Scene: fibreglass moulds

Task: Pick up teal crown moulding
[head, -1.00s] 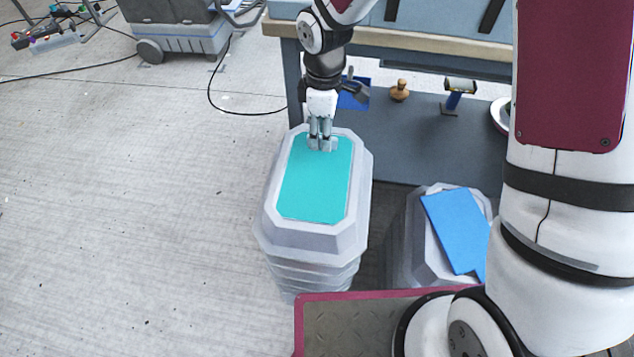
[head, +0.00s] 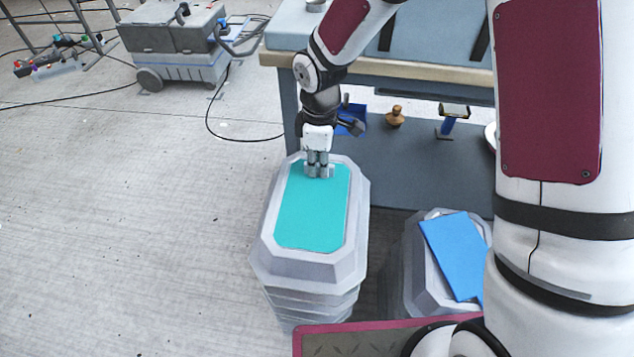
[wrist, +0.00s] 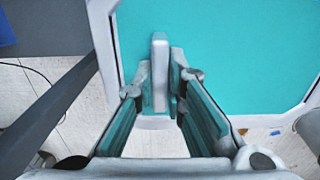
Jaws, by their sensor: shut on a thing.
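The teal crown moulding (head: 311,220) is a long grey piece with cut corners and a flat teal top panel. It sits uppermost on a stack of similar grey pieces on the floor. My gripper (head: 318,172) points down at its far end, by the workbench. In the wrist view, my gripper (wrist: 160,85) has its fingertips on either side of a narrow pale upright part, shut on it. The teal panel (wrist: 230,50) fills the upper right there. How that pale part joins the panel is hidden.
A similar grey mould with a blue panel (head: 455,252) stands to the right, partly behind my arm. A workbench (head: 430,68) with a lower shelf (head: 400,175) is just behind. A wheeled grey machine (head: 180,60) stands back left. The floor at left (head: 110,220) is mostly clear.

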